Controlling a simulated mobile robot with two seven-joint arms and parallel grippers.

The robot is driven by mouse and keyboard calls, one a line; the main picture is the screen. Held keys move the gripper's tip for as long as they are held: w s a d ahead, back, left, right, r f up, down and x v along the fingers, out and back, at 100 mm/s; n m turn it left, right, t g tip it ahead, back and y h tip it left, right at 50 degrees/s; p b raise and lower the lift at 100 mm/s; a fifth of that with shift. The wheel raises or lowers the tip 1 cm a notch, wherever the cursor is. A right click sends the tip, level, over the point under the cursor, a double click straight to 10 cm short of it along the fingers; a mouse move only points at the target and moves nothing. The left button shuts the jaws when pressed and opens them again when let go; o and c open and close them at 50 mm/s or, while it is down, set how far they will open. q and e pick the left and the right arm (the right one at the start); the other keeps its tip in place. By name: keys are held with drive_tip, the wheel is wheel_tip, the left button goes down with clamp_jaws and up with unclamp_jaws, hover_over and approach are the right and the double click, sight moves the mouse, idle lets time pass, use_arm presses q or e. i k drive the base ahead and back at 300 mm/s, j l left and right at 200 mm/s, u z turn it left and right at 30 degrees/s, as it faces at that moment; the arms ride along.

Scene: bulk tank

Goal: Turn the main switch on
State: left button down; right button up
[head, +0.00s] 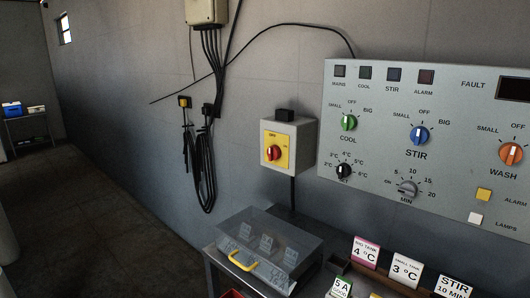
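The main switch (273,153) is a red rotary knob on a yellow plate, set in a grey box on the wall left of the control panel. A light mark on the knob looks near upright; the small lettering around it is too small to read. The control panel (400,110) carries a green COOL knob (349,122), a blue STIR knob (419,135) and an orange WASH knob (511,153). Its indicator lamps, including MAINS (340,71), look dark. Neither of my grippers shows in the head view.
Below the switch box, a clear-lidded case (265,250) with a yellow handle stands on a bench. Label cards (406,268) stand on the bench to its right. Black cables (205,165) hang on the wall to the left. The floor at left is open.

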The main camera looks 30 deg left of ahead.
sight(274, 152)
drive_tip(key=i+j+z, duration=0.25)
drive_tip(key=j, duration=1.6)
drive_tip(key=j+z, duration=0.3)
drive_tip(key=j, duration=1.5)
